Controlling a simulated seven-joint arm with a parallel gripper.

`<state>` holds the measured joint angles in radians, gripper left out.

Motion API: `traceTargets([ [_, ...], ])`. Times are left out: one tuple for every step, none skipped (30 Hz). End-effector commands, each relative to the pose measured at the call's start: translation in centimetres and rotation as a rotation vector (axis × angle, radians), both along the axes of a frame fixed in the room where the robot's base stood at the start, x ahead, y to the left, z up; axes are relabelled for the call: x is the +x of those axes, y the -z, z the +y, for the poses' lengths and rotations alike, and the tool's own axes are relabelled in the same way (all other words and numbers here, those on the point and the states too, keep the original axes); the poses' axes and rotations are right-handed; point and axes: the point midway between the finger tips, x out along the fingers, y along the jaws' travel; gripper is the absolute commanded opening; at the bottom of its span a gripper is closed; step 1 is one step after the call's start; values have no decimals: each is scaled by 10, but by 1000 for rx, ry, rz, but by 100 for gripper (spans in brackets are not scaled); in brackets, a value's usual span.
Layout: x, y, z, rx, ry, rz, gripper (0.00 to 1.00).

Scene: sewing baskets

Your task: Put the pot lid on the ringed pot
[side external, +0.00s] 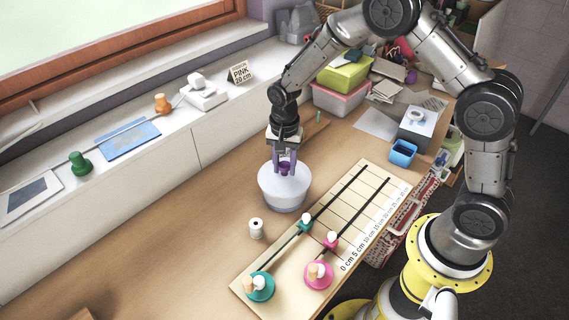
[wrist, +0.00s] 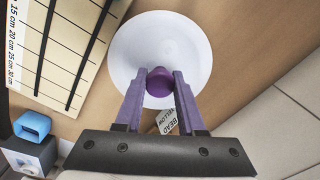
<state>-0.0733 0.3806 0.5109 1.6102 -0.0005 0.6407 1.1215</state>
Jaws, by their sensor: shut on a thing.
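My gripper (side external: 285,160) points down and is shut on the purple knob (wrist: 160,82) of the white, round pot lid (wrist: 135,42). In the side view the knob sits between the fingers, just above a white, rounded shape (side external: 285,190) with a pale lavender lower edge. I cannot tell there where the lid ends and whether a pot is under it. In the wrist view the lid hides whatever is directly below it. I cannot make out any ring on a pot.
A measuring board (side external: 262,257) with black lines and teal and pink pieces lies right of the lid. A small white spool (side external: 256,228) stands in front. A blue box (side external: 403,152) and stacked green and pink boxes (side external: 341,99) stand farther back. Wooden tabletop left of the lid is clear.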

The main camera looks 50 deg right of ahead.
Motion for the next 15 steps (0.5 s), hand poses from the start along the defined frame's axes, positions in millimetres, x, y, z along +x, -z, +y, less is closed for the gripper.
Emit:
traceTargets([
  [0,1,0,0,0,0,0],
  [0,2,0,0,0,0,0],
  [0,2,0,0,0,0,0],
  [0,3,0,0,0,0,0],
  [0,3,0,0,0,0,0],
  [0,4,0,0,0,0,0],
  [0,5,0,0,0,-1,0],
  [0,5,0,0,0,-1,0],
  [0,6,0,0,0,-1,0],
  [0,7,0,0,0,-1,0],
  [0,7,0,0,0,-1,0],
  [0,8,0,0,0,0,0],
  [0,8,0,0,0,0,0],
  [0,9,0,0,0,0,0],
  [0,9,0,0,0,-1,44],
])
